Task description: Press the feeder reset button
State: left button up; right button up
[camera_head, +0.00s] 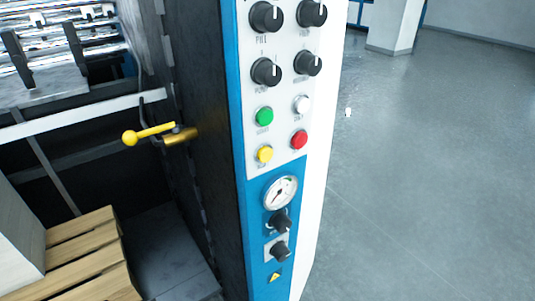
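A control panel (281,90) stands upright on a blue and white cabinet in the middle of the head view. It carries a green button (264,117), a white button (302,105), a yellow button (265,154) and a red button (299,140). The labels under the buttons are too small to read, so I cannot tell which is the feeder reset button. Several black knobs (266,72) sit above the buttons. Neither of my grippers is in view.
A gauge (280,192) and two black knobs (280,251) sit lower on the cabinet. A yellow-handled lever (150,134) sticks out left of the cabinet. A wooden pallet (82,246) lies at lower left. Open grey floor (430,170) extends on the right.

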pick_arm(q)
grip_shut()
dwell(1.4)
